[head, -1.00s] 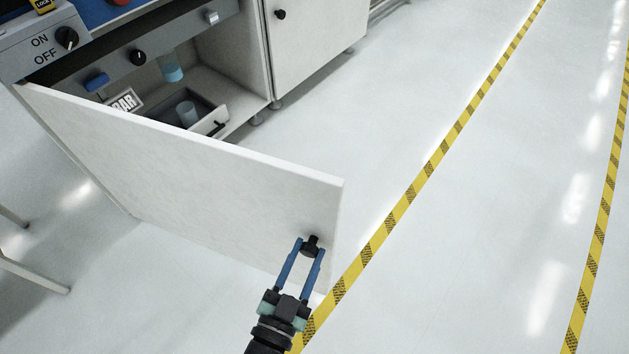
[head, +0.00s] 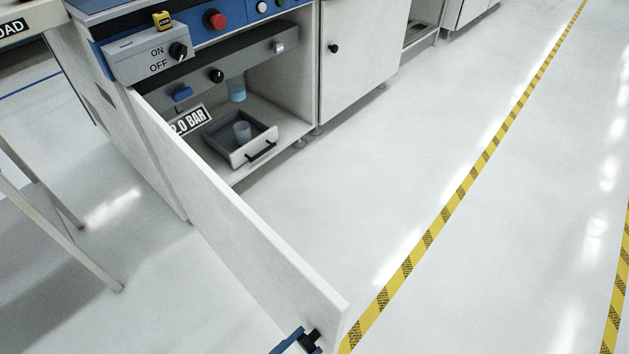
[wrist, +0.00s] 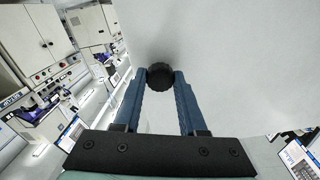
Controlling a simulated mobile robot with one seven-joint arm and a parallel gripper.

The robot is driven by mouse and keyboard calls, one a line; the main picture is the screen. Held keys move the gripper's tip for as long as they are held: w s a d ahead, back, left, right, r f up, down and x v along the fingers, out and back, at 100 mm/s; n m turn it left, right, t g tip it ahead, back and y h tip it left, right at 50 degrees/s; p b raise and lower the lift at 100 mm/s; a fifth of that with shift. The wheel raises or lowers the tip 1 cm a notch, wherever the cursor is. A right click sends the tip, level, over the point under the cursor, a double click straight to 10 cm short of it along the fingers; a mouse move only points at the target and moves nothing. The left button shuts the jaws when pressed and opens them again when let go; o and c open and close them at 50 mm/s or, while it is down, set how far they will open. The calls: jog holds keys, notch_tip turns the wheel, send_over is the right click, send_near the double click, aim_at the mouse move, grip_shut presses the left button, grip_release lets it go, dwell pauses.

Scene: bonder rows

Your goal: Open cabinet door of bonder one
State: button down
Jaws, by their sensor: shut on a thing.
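The white cabinet door (head: 235,225) of the bonder stands swung wide open, its free end towards the bottom of the head view. Its black knob (head: 311,340) is on the outer face near that free end. The knob also shows in the wrist view (wrist: 160,77). My gripper (wrist: 160,84) is shut on the knob, with one blue finger on each side of it. In the head view only part of my gripper (head: 290,342) shows, at the bottom edge. The open cabinet (head: 265,112) shows its inside.
A control panel with an ON/OFF switch (head: 178,51) sits above. A table leg (head: 60,235) stands at left. The floor right of the door is clear.

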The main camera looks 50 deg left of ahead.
jog(key=shift+s+h, duration=0.3)
jog(key=shift+s, duration=0.75)
jog(key=shift+c, duration=2.3)
grip_release()
jog(key=s+p, duration=0.2)
jog(key=s, duration=1.1)
jog(key=shift+d, duration=0.1)
